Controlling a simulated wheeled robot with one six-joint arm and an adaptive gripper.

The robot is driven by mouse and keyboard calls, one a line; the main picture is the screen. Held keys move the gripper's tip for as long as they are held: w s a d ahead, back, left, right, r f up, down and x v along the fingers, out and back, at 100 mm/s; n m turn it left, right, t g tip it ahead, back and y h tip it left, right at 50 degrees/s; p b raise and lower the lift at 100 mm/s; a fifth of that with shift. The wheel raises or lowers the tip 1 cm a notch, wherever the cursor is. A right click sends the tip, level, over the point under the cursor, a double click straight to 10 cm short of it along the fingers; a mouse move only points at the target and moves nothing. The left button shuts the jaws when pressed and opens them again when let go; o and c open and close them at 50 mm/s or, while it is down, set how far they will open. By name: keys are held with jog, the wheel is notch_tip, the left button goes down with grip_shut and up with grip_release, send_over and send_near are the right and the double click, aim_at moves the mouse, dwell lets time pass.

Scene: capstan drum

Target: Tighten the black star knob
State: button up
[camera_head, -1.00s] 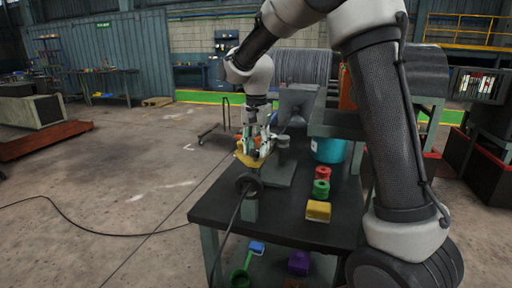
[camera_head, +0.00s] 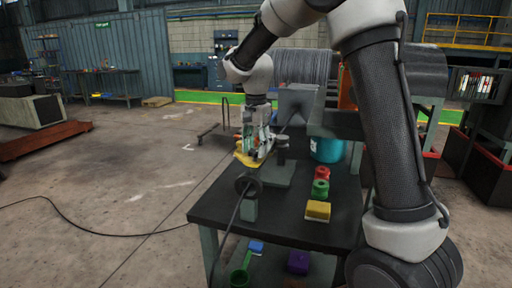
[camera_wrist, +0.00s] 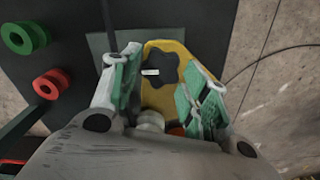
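The black star knob (camera_wrist: 162,66) lies on a yellow plate (camera_wrist: 178,48) in the wrist view, with a small white mark on it. My gripper (camera_wrist: 167,75) is open, with one green-padded finger on each side of the knob. I see gaps between the fingers and the knob. In the head view my gripper (camera_head: 258,149) points down over the yellow plate (camera_head: 246,160) at the table's left side. The knob is hidden or too small to make out there. I cannot tell how far the fingertips are above the plate.
A dark table (camera_head: 221,205) carries a red spool (camera_head: 322,173), a green spool (camera_head: 320,188) and a yellow block (camera_head: 318,210) at the right. A teal bucket (camera_head: 328,150) stands behind them. A black cable passes through a ring (camera_head: 248,183) at the front.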

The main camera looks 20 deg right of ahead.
aim_at(256, 150)
jog(key=shift+o, duration=0.7)
notch_tip(256, 150, up, 12)
